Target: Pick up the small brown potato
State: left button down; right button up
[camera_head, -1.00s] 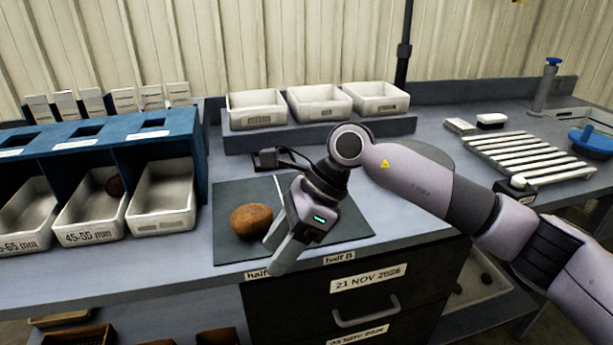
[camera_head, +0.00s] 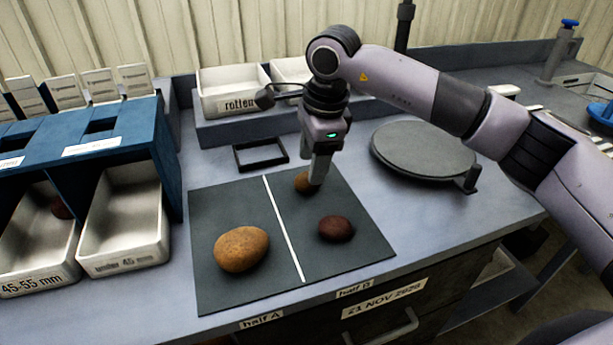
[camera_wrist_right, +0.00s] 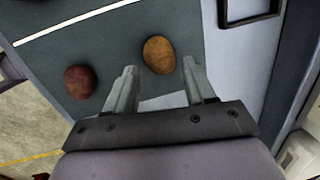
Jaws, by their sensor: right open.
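The small brown potato (camera_head: 304,182) lies on the half B side of the dark mat (camera_head: 350,195), near its back edge. In the right wrist view the small brown potato (camera_wrist_right: 159,55) shows ahead of and between the fingertips. My right gripper (camera_head: 318,178) points down over it, partly hiding it in the head view. In the right wrist view my right gripper (camera_wrist_right: 160,68) is open and empty. A dark reddish potato (camera_head: 336,228) lies nearer on the same half; it also shows in the right wrist view (camera_wrist_right: 80,82). My left gripper is not in view.
A larger brown potato (camera_head: 241,249) lies on half A, left of the white line (camera_head: 284,230). A black frame (camera_head: 260,154) lies behind the mat. A round grey plate (camera_head: 424,153) stands to the right. White bins (camera_head: 120,262) stand at left.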

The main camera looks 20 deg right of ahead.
jog(key=shift+w+a+f, duration=0.15)
jog(key=shift+f, duration=0.85)
jog(key=shift+w+a+f, duration=0.1)
jog(key=shift+f, duration=0.85)
jog(key=c, duration=0.8)
jog(key=shift+r, duration=0.15)
